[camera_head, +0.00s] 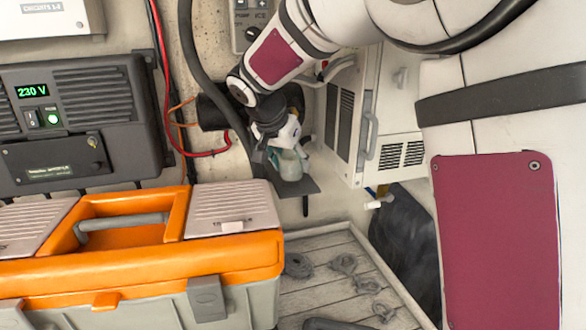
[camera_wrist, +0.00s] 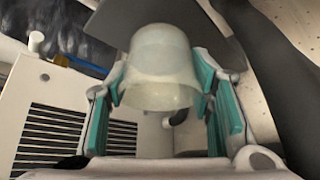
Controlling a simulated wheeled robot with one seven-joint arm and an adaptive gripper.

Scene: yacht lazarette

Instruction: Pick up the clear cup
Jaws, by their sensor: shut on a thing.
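The clear cup (camera_head: 290,168) is a pale, see-through cup at a small dark shelf (camera_head: 311,186) on the back wall. In the wrist view the cup (camera_wrist: 160,66) sits between my gripper's two teal-padded fingers (camera_wrist: 161,82), its wide rim towards the camera and its narrower end towards the dark shelf (camera_wrist: 115,23). In the head view my gripper (camera_head: 283,150) comes down from above onto the cup and hides part of it. My gripper is shut on the cup. I cannot tell whether the cup's base touches the shelf.
A white vented cabinet (camera_head: 362,115) stands close right of the cup. A dark hose (camera_head: 205,75) runs down the wall on the left. An orange and grey toolbox (camera_head: 140,262) stands in front at left. A slatted tray (camera_head: 325,272) with rope pieces lies below.

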